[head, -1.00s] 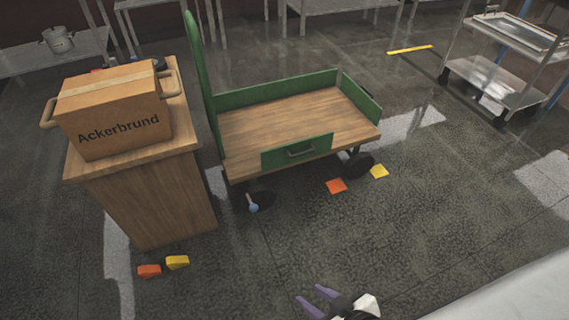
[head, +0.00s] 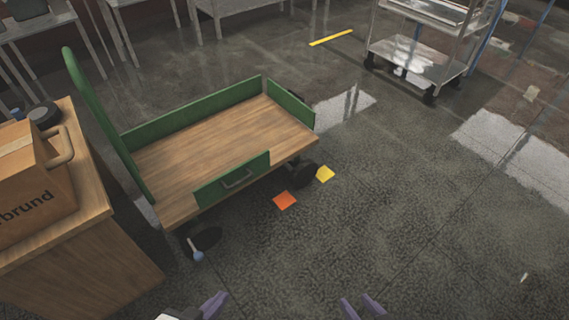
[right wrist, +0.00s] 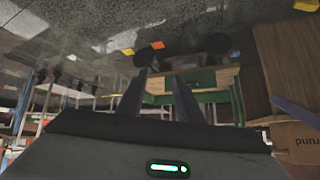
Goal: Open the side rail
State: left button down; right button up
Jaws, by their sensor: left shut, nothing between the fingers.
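My right gripper (head: 361,304) is at the bottom, right of the rail, open and empty. In the right wrist view its two fingers (right wrist: 160,92) stand apart, with the green cart (right wrist: 203,78) beyond them, upside down. Neither gripper touches the cart.
A wooden cabinet (head: 95,265) with a cardboard box (head: 30,185) stands close at the left. Orange (head: 285,200) and yellow (head: 325,173) floor markers lie beside the cart. A metal trolley (head: 420,62) stands at the back right.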

aim_at(215, 190)
jog(key=z, duration=0.15)
jog(key=i, duration=0.9)
jog(key=u, duration=0.3)
